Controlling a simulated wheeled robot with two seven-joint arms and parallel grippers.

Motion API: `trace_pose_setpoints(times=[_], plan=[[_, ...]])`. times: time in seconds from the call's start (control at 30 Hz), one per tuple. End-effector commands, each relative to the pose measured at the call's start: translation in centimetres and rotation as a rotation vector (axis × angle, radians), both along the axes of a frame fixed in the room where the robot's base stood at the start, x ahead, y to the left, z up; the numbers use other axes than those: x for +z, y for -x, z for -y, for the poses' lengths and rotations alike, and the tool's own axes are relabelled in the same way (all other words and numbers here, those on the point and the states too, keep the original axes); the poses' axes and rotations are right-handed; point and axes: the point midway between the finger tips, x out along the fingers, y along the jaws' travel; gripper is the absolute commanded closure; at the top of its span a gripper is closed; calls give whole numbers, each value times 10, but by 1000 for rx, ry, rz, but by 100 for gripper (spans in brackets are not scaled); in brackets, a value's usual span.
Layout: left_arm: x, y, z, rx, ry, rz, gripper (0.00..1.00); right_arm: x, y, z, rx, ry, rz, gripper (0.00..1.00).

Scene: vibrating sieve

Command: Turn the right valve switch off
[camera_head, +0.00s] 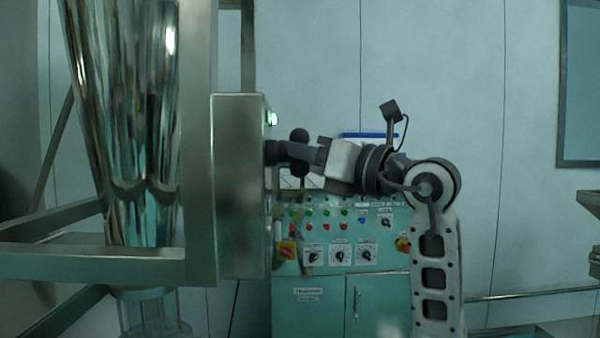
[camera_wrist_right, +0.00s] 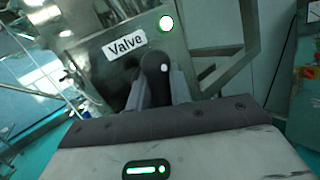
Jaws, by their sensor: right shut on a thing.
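The valve switch (camera_wrist_right: 156,66) is a dark, rounded knob on a metal box (camera_wrist_right: 104,58), beneath a white "Valve" label (camera_wrist_right: 125,43) in the right wrist view. A lit green light (camera_wrist_right: 167,23) is on the box above the switch; it also shows in the head view (camera_head: 272,119). My right gripper (camera_wrist_right: 158,88) is shut on the switch, with a finger on each side of it. In the head view my right gripper (camera_head: 276,152) reaches left to the side face of the metal box (camera_head: 240,190). The switch's lower part is hidden between the fingers. My left gripper is not in view.
A shiny metal funnel (camera_head: 125,110) and frame beams (camera_head: 95,262) stand at the left. A green control cabinet (camera_head: 320,292) with knobs and coloured buttons stands behind my right arm.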

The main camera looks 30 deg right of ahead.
Motion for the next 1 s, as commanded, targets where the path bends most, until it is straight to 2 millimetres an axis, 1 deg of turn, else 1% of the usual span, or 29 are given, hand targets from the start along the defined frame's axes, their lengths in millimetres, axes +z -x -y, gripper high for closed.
trace_pose_setpoints(times=[0.03,0.3,0.7,1.0], plan=[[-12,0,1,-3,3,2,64,-8,0,1,-3,26,41,100],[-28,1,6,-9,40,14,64,-7,1,1,-2,158,258,100],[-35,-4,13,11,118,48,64,-4,1,0,-1,319,524,100],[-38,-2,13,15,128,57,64,-2,1,0,-1,383,626,100]])
